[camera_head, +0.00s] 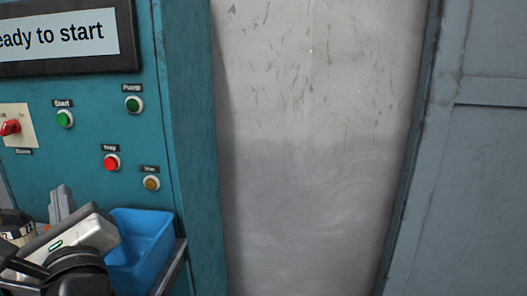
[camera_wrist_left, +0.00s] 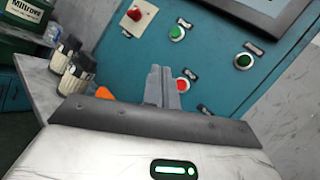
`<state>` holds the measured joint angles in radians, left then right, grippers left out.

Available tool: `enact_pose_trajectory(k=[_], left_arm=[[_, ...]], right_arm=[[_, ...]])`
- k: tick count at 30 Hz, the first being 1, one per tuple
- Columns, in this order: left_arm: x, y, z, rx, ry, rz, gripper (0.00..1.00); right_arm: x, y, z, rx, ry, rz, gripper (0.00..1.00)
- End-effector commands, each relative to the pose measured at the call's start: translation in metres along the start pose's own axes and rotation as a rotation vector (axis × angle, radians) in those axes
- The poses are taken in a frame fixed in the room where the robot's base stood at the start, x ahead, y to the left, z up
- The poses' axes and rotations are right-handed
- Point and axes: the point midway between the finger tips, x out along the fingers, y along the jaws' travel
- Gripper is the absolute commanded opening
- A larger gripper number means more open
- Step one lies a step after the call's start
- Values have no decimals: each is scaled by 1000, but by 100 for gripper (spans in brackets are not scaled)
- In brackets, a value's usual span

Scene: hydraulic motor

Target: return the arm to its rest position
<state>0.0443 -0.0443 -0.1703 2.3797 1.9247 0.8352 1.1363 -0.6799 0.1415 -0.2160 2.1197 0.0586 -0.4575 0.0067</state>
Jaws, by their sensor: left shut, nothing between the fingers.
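My left gripper (camera_head: 61,203) is at the lower left of the head view, in front of the teal control panel (camera_head: 75,183) and beside a blue bin. Its fingers are shut with nothing between them. In the left wrist view the closed fingers (camera_wrist_left: 162,86) point toward the panel and overlap the area near the red stop button (camera_wrist_left: 183,85), apart from the panel as far as I can tell. My right gripper is in neither view.
The panel carries a green start button (camera_head: 65,118), a green pump button (camera_head: 133,104), a red switch (camera_head: 11,127) and a screen reading "eady to start" (camera_head: 60,35). The blue bin (camera_head: 140,245) sits on a shelf. Two jars (camera_wrist_left: 76,74) stand on a grey surface. A grey wall (camera_head: 310,150) is at the right.

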Motion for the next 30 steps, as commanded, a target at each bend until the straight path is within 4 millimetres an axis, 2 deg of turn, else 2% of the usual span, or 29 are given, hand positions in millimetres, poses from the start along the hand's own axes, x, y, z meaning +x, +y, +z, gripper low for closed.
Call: enact_pose_trajectory(k=[4, 6, 8, 11, 14, 17, 19, 21, 24, 25, 30], left_arm=[[-12, -16, 20, 250, -155, -128, 0], [-27, -36, 29, 474, -277, -242, 0], [-46, -57, 28, 702, -391, -364, 0], [-86, -90, 5, 1098, -565, -594, 0], [-130, -104, -44, 1486, -714, -861, 0], [-175, -92, -104, 1841, -834, -1171, 0], [-202, -67, -142, 2041, -892, -1402, 0], [-223, -37, -171, 2190, -929, -1619, 0], [-244, 2, -196, 2316, -949, -1880, 0], [-248, 14, -200, -2268, 921, 1887, 0], [-269, 68, -214, -1975, 763, 1865, 0]], right_arm=[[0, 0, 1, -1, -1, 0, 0], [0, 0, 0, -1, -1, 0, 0], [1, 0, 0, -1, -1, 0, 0], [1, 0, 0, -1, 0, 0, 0], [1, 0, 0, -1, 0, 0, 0], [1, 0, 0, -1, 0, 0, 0], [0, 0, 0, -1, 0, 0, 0], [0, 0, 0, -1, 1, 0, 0], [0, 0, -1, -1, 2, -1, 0], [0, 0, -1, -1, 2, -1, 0], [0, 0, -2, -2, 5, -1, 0]])
